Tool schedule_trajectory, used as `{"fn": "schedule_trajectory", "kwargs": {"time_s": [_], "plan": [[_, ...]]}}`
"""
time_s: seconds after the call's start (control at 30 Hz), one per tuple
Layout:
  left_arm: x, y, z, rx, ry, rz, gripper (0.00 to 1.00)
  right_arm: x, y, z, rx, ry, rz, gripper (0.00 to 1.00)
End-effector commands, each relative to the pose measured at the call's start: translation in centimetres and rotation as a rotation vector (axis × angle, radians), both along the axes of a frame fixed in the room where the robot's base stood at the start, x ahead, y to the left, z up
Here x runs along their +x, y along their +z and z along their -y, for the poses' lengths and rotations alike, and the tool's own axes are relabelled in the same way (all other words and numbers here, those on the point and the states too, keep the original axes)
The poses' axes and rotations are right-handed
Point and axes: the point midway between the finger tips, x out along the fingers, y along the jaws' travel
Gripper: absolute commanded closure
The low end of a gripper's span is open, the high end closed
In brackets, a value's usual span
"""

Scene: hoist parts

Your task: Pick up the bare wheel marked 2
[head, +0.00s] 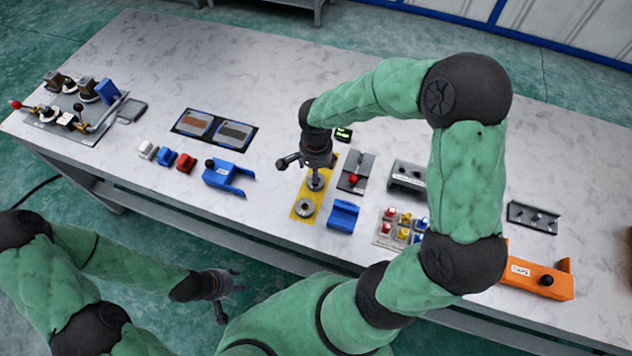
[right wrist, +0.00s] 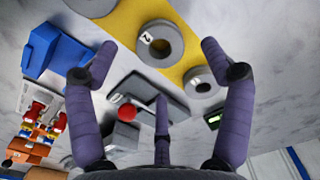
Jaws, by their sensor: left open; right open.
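The wheel marked 2 (right wrist: 166,48) is a grey ring with a white "2" label, lying flat on the yellow strip. It shows in the head view (head: 316,184), partly behind my right gripper (head: 308,164). In the right wrist view my right gripper (right wrist: 158,50) is open and empty, its fingers spread either side of this wheel and apart from it. Another grey wheel (right wrist: 201,83) lies beyond it, and one more (head: 304,207) lies at the strip's near end. My left gripper (head: 230,291) is open and empty in front of the table.
The yellow strip (head: 296,216) lies on the marble-patterned table. Blue blocks (head: 343,214), a grey plate with a red knob (head: 356,172) and a tray of small coloured parts (head: 384,241) stand to its right. A blue bracket (head: 230,178) is at its left.

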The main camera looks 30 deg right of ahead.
Motion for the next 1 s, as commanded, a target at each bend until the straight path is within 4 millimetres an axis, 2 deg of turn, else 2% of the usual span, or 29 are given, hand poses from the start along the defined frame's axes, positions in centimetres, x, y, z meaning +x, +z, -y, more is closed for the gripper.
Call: {"fn": "schedule_trajectory", "kwargs": {"time_s": [0.1,0.27,0.53,0.57,0.8,1.0], "plan": [[0.0,-1.0,0.0,0.000,0.000,0.000,0.53,-0.1,-2.0,-0.1,0.000,0.001,-0.004,0.19],[0.0,-1.7,0.0,0.000,0.000,0.000,0.53,-0.1,-4.1,-0.1,0.000,0.001,-0.004,0.19],[0.0,-1.7,0.0,0.000,0.000,0.000,0.53,-0.1,-4.4,-0.1,0.000,0.000,-0.001,0.19],[0.0,-1.7,0.0,0.000,0.000,0.000,0.53,-0.1,-4.4,-0.1,0.000,0.000,-0.001,0.25],[0.0,-1.7,0.0,0.000,0.000,0.000,0.53,-0.1,-4.4,-0.1,0.000,0.001,-0.001,0.92],[0.0,-1.7,0.0,0.000,0.000,0.000,0.53,0.0,-4.3,-0.1,0.000,0.001,-0.001,0.93]]}}
